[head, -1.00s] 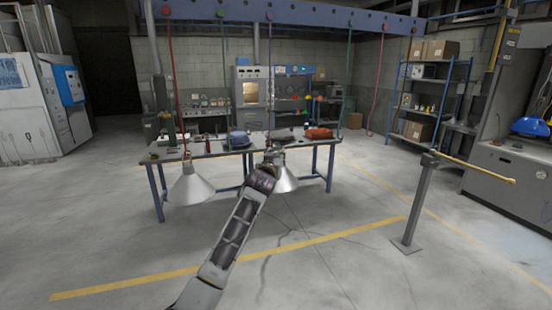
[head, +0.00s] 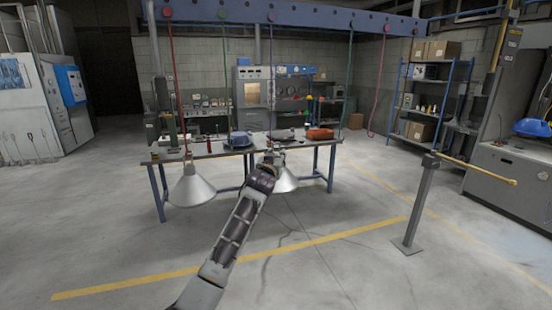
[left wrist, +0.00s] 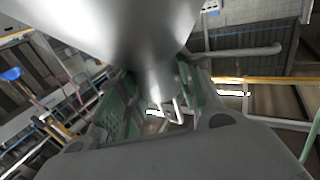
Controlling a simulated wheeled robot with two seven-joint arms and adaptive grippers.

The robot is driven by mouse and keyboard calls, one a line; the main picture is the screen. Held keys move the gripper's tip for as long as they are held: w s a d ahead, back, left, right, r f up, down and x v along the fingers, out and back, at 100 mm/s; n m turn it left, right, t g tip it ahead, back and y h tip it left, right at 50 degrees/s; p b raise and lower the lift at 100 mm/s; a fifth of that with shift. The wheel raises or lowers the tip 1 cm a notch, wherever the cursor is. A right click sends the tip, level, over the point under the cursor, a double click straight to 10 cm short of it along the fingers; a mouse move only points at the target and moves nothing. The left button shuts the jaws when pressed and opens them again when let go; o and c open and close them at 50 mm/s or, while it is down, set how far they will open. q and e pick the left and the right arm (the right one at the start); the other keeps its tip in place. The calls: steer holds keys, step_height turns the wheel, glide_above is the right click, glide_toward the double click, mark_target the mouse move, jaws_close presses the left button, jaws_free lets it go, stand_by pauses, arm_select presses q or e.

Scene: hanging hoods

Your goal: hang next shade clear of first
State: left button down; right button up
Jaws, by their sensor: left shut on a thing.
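One metal cone shade (head: 192,188) hangs upright on the red cord (head: 173,85), at the left in front of the workbench. My left gripper (head: 272,158) is shut on a second cone shade (head: 286,180), to the right of the first with a clear gap between them. The held shade's neck is between the green-padded fingers (left wrist: 160,105) in the left wrist view, and its wide cone (left wrist: 120,30) fills the top. My right gripper is not in view.
A blue overhead beam (head: 310,15) also carries green cords (head: 349,75) and a pink cord (head: 379,85). The workbench (head: 215,150) with tools stands behind the shades. A grey post with a yellow bar (head: 415,205) stands at right. The floor between is clear.

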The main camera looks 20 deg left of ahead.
arm_select(q)
steer(key=shift+w+a+p, duration=0.15)
steer(key=shift+w+a, duration=0.6)
steer(key=shift+w, duration=0.35)
steer(key=shift+w+a+p, duration=0.15)
steer(key=shift+w+a, duration=0.6)
steer(key=shift+w, duration=0.35)
stand_by(0.7)
steer(key=shift+f+b, duration=0.65)
steer(key=shift+f, duration=0.65)
stand_by(1.3)
steer(key=c, duration=0.9)
jaws_free()
steer(key=shift+s, duration=0.15)
steer(key=shift+s+d, duration=0.2)
steer(key=shift+s, duration=1.75)
steer(key=shift+s+d, duration=0.15)
steer(key=shift+s, duration=1.8)
steer(key=shift+s+d, duration=0.2)
steer(key=shift+s, duration=1.75)
